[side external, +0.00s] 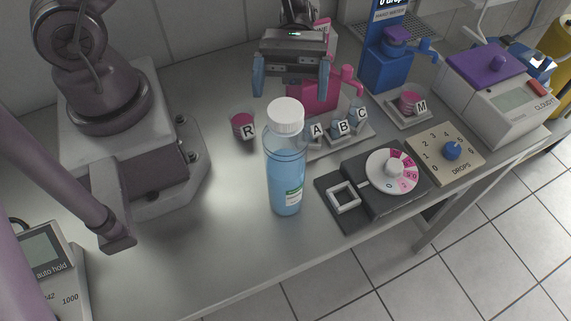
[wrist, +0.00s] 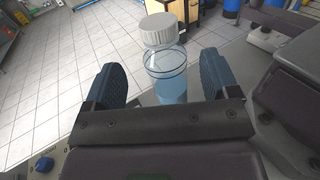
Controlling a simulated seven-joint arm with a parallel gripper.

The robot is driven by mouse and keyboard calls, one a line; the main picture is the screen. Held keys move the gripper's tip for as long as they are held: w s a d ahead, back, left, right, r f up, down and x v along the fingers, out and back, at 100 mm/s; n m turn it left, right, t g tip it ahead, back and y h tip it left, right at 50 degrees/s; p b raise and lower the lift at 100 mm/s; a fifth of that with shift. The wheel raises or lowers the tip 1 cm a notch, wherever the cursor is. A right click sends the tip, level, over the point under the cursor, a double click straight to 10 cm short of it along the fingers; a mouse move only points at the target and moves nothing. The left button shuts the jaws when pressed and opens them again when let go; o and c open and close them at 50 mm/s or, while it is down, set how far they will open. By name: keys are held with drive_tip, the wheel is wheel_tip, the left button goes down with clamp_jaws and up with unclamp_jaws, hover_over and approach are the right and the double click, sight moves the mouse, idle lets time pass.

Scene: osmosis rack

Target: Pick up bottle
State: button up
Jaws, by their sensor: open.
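A clear bottle (side external: 285,175) of blue liquid with a white ribbed cap stands upright on the grey table, with a small label low on its side. My gripper (side external: 291,88) is open and empty, with its two blue fingers spread. In the side view it is above and behind the bottle. In the wrist view the bottle (wrist: 165,65) shows between the two fingers (wrist: 163,80), with its cap beyond them. The lower part of the bottle is hidden there by my gripper body. I cannot tell that either finger touches it.
A tray (side external: 362,136) with cups A, B and C is right of the bottle. A cup R (side external: 243,124) is behind it. A dark dial device (side external: 342,196), a drops dial (side external: 445,153) and a centrifuge-like machine (side external: 496,95) stand to the right. The front-left table (side external: 190,260) is clear.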

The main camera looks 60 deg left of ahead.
sight(286, 118)
drive_tip(key=x, duration=0.7)
clamp_jaws()
idle(0.3)
drive_tip(key=shift+r, duration=0.2)
